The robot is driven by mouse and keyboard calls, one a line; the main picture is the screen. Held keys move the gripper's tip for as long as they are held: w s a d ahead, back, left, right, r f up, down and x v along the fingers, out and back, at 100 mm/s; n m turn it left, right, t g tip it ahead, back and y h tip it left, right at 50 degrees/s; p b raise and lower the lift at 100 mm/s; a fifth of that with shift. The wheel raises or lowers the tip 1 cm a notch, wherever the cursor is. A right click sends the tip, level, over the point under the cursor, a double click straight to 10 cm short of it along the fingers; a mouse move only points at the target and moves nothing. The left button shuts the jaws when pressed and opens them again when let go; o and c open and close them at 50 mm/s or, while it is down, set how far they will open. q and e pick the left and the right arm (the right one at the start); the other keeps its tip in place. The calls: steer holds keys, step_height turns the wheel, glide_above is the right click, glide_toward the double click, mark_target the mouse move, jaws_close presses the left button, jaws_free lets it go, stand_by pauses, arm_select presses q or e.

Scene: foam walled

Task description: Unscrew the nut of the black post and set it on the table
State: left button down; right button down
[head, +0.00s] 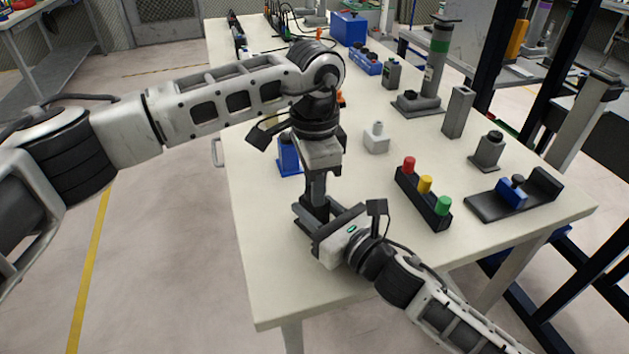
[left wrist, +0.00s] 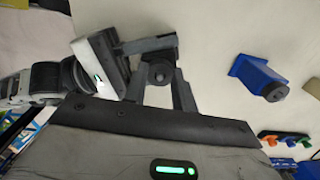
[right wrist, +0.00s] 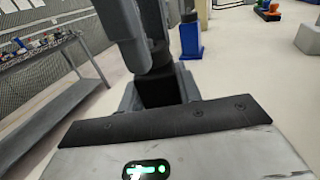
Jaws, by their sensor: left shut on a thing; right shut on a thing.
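The black post (right wrist: 160,92) stands between the fingers of my right gripper (head: 317,224), which is shut on its body. The post's dark nut (left wrist: 160,73) is at the top, between the fingers of my left gripper (head: 317,205). My left gripper points down from above and is shut on the nut. In the right wrist view the nut (right wrist: 161,56) sits directly above the post's body. I cannot tell whether its thread is still engaged. In the head view both grippers largely hide the post and nut.
A blue post (head: 289,153) with a dark top stands just behind the grippers. A white block (head: 376,140), a button strip (head: 424,200), a grey post (head: 488,151) and a black fixture (head: 545,186) stand to the right. The table's (head: 275,285) near left corner is bare.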

arm_select(q)
steer(key=c, duration=1.1)
jaws_free()
steer(key=shift+r, duration=0.1)
